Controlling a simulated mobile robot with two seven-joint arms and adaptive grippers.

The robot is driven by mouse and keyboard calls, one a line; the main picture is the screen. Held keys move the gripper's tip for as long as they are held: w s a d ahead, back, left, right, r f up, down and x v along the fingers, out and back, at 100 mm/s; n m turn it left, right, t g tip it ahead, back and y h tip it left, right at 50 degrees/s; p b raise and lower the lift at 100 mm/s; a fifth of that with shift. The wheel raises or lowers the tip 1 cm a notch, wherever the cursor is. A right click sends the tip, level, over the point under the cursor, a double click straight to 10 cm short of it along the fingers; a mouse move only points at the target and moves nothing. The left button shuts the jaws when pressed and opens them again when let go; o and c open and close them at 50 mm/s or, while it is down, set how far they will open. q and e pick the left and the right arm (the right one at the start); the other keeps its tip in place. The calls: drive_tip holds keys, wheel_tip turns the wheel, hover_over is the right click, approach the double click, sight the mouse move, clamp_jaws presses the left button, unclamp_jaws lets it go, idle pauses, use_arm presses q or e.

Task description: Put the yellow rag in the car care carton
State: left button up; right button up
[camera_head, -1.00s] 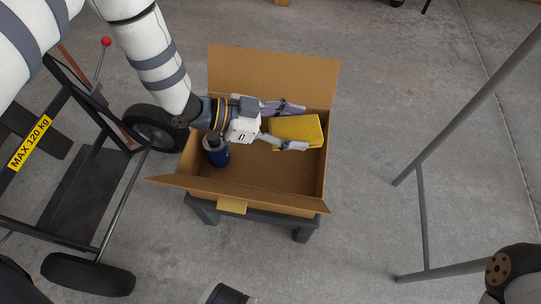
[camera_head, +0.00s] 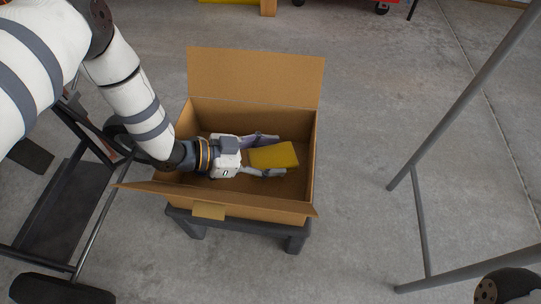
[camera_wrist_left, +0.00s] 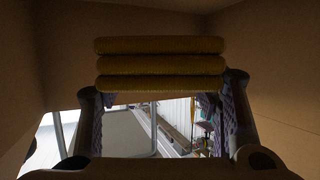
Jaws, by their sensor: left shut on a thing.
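The yellow rag (camera_head: 273,155) is a folded pad inside the open cardboard carton (camera_head: 255,75), near its right side. My left gripper (camera_head: 276,155) reaches down into the carton from the left and is shut on the yellow rag, one finger on each side. In the left wrist view the rag (camera_wrist_left: 160,64) shows as stacked folds between the fingers, with carton walls around it. Whether the rag touches the carton floor is hard to tell. My right gripper is not in view.
The carton stands on a low dark stool (camera_head: 295,240). A hand truck (camera_head: 50,215) stands to the left. Grey metal poles (camera_head: 460,100) stand to the right. My left forearm hides the carton's left interior. Bare concrete floor lies between carton and poles.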

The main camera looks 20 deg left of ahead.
use_arm(q)
drive_tip(key=shift+f+b, duration=0.3)
drive_tip(key=shift+f, duration=0.35)
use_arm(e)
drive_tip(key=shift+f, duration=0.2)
use_arm(q)
drive_tip(key=o, duration=1.1)
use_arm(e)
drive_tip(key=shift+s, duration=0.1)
use_arm(q)
drive_tip(key=shift+r, duration=0.15)
drive_tip(key=shift+r+p, duration=0.4)
drive_tip(key=shift+r, duration=0.35)
drive_tip(key=p+v, duration=0.1)
drive_tip(key=v, duration=0.2)
drive_tip(key=p+v, duration=0.1)
drive_tip(key=v, duration=0.3)
drive_tip(key=shift+s+a+f, duration=0.2)
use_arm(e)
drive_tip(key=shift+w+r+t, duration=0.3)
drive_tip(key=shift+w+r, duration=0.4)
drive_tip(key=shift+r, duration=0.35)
